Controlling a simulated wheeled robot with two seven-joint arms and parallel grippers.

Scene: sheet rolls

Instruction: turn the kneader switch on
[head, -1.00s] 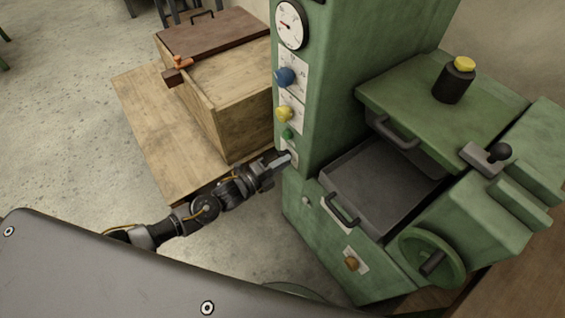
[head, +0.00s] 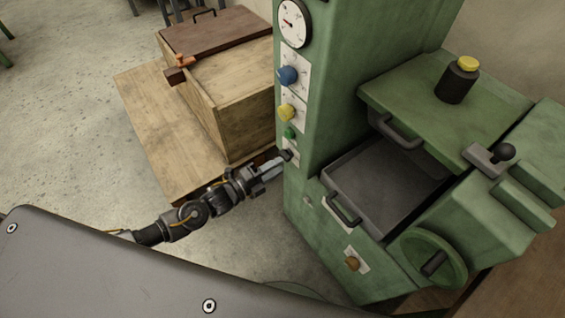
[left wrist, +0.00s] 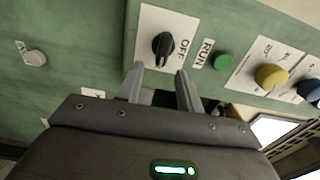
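The kneader switch is a black rotary knob (left wrist: 163,45) on a white plate marked OFF on the green machine's front. In the head view the knob (head: 287,155) is small, just beyond my left gripper's tips. My left gripper (left wrist: 161,88) is open and empty, its two fingers pointing at the knob from just below it in the left wrist view. The fingers look apart from the knob. In the head view the gripper (head: 276,166) stands close to the machine's column. My right gripper is not in view.
A green button or lamp (left wrist: 223,61) marked RUN sits beside the switch, then a yellow knob (head: 285,112) and a blue knob (head: 288,76). A wooden chest (head: 218,90) stands left of the machine. The metal tray (head: 375,190) and handwheel (head: 433,262) are to the right.

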